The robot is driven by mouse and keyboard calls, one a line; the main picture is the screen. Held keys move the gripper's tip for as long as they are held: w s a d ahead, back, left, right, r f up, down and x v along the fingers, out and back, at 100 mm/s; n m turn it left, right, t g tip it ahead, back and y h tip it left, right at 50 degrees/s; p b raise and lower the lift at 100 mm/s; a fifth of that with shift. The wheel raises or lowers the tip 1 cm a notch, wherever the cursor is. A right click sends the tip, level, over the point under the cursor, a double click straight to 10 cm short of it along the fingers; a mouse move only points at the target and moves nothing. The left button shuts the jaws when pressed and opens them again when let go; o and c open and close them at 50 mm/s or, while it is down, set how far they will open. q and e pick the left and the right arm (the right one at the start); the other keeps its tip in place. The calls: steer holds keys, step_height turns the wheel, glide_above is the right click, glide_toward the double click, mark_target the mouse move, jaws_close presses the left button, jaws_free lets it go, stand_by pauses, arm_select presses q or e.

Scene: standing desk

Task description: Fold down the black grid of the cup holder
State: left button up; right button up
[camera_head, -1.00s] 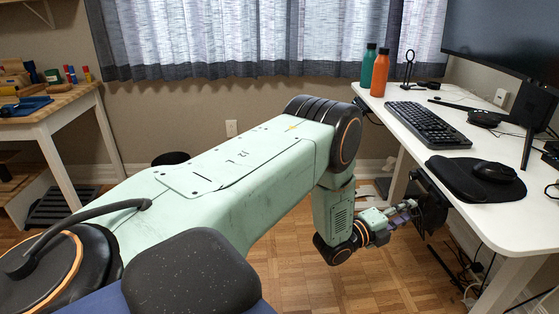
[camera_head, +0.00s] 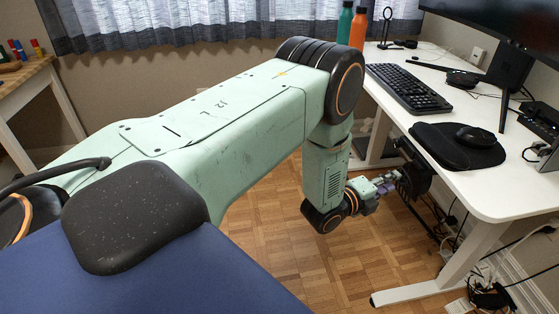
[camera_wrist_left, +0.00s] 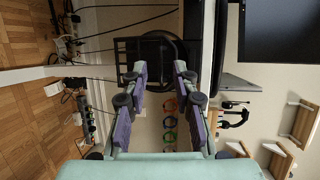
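The black cup holder (camera_head: 414,168) hangs at the desk's near left edge, below the desktop. In the left wrist view it shows as a dark round ring with a black grid (camera_wrist_left: 127,57) beside it, ahead of the fingers and partly hidden by them. My left gripper (camera_head: 387,184) is right in front of the holder. In the left wrist view its two purple-grey fingers (camera_wrist_left: 161,70) are apart, with nothing held between them. I cannot tell whether a fingertip touches the grid. My right gripper is not in view.
The white desk (camera_head: 470,192) carries a keyboard (camera_head: 407,88), a mouse (camera_head: 474,136) on a black pad, and an orange bottle (camera_head: 358,29) beside a green one (camera_head: 344,22). Cables and a desk leg (camera_head: 447,264) are below. The wooden floor (camera_head: 290,262) left of the desk is clear.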

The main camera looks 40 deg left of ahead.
arm_select(q)
steer(key=s+f+n+g+y+p, duration=0.1)
steer(key=s+f+n+g, duration=0.2)
steer(key=s, duration=0.9)
steer(key=s+a+f+n+g+y+p, duration=0.1)
steer(key=s+f+n+g, duration=0.2)
steer(key=s+n, duration=0.6)
steer(key=s+a+f+n+g+y+p, duration=0.1)
steer(key=s+f+n+g, duration=0.3)
steer(key=s, duration=1)
steer(key=shift+s+a+n+g+y+p, duration=0.35)
steer(key=shift+n+g+p, duration=0.25)
steer(key=shift+n+g, duration=0.65)
steer(key=shift+s+d+g, duration=0.1)
steer(key=shift+s+g, duration=0.1)
steer(key=shift+g, duration=0.05)
